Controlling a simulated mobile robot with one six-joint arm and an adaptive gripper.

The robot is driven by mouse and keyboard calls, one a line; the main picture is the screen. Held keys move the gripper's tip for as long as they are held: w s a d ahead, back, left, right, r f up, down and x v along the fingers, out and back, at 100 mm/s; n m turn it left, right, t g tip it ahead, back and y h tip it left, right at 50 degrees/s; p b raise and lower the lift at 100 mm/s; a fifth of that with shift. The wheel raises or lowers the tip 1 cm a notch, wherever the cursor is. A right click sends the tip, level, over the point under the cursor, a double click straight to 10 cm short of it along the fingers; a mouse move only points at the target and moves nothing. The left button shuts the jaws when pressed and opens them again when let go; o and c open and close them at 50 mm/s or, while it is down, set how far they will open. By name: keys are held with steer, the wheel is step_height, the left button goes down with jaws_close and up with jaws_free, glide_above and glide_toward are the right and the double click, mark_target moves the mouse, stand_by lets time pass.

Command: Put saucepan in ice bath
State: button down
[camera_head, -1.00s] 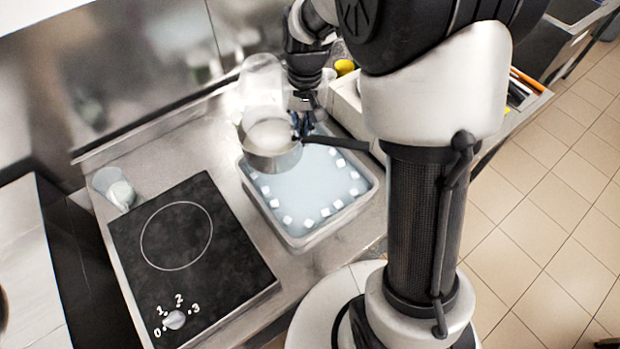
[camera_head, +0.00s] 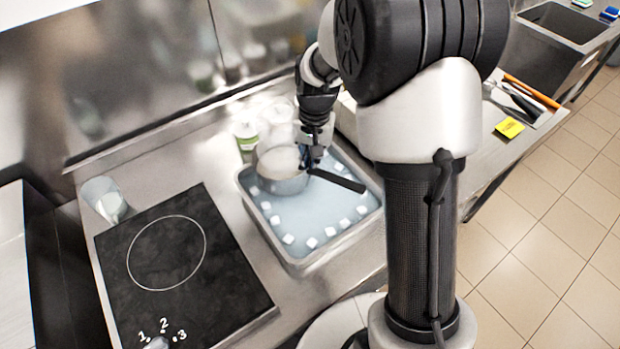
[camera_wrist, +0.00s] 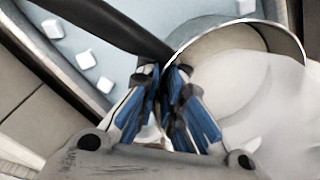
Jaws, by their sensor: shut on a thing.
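The metal saucepan (camera_head: 284,184) has pale contents and is over the back left part of the ice bath (camera_head: 303,266), a metal tray of pale blue water with white ice cubes. My gripper (camera_head: 313,164) is shut on the black handle close to the pan. The pan's base looks at or near the water level; I cannot tell how deep it sits. In the wrist view, the blue-padded fingers of my gripper (camera_wrist: 165,75) close on the handle, with the saucepan (camera_wrist: 215,47) to the right and the ice bath (camera_wrist: 75,75) to the left.
A hob (camera_head: 185,280) lies left of the ice bath. A clear cup (camera_head: 105,198) stands behind the hob. A green and white cup (camera_head: 246,138) stands behind the bath. A yellow item (camera_head: 509,128) and tools lie on the right counter.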

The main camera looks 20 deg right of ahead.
steer(key=shift+f+b, duration=0.8)
steer(key=shift+f, duration=1.6)
steer(key=shift+r, duration=0.1)
steer(key=c, duration=2.2)
jaws_free()
steer(key=shift+f, duration=0.2)
steer(key=o, duration=0.5)
